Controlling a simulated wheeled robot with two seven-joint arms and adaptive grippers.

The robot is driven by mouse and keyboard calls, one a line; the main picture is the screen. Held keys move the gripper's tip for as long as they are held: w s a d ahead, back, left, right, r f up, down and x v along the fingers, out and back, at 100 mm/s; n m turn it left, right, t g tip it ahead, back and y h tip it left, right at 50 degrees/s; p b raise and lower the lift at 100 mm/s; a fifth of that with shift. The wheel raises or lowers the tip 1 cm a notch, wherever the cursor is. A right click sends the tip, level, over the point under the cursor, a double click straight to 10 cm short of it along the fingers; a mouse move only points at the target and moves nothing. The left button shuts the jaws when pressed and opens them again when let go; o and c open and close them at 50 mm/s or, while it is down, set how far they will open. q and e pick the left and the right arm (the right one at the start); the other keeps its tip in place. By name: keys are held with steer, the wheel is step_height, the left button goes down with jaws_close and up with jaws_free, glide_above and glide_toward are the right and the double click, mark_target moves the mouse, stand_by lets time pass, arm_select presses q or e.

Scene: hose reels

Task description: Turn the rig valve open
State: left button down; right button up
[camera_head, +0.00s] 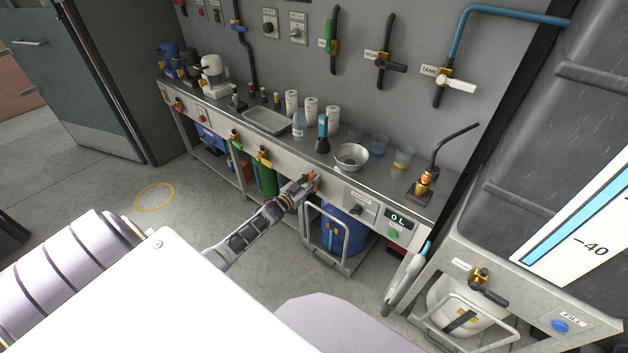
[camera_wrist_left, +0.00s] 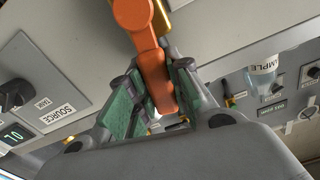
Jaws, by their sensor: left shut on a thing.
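An orange valve handle (camera_head: 312,177) is on the front panel of the steel bench, near its middle. In the left wrist view the orange lever (camera_wrist_left: 135,16) runs from a brass fitting down between my finger pads. My left gripper (camera_head: 306,184) is shut on this lever, and its green pads (camera_wrist_left: 160,95) touch or nearly touch both sides. No label for this valve is readable, so I cannot confirm from lettering that it is the rig valve. My right gripper is not in view.
A display reading 0 L (camera_head: 397,219) and a SOURCE selector (camera_wrist_left: 14,94) are beside the valve. Other valves are on the bench front and wall, including one labelled TANK (camera_head: 456,85). Cups, a bowl (camera_head: 351,157) and a tray (camera_head: 267,121) stand on top. A blue drum (camera_head: 341,236) is below.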

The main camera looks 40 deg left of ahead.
arm_select(q)
steer(key=shift+a+n, duration=0.6)
steer(key=shift+n, duration=0.5)
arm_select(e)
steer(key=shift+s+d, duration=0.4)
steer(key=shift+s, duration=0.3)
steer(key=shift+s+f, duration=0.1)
arm_select(q)
steer(key=c, duration=1.3)
jaws_free()
steer(key=shift+s+a, duration=0.15)
steer(key=shift+s, duration=1.85)
steer(key=shift+s+a, duration=0.2)
steer(key=shift+s, duration=1.75)
steer(key=shift+s+a, duration=0.15)
steer(key=shift+s, duration=1.85)
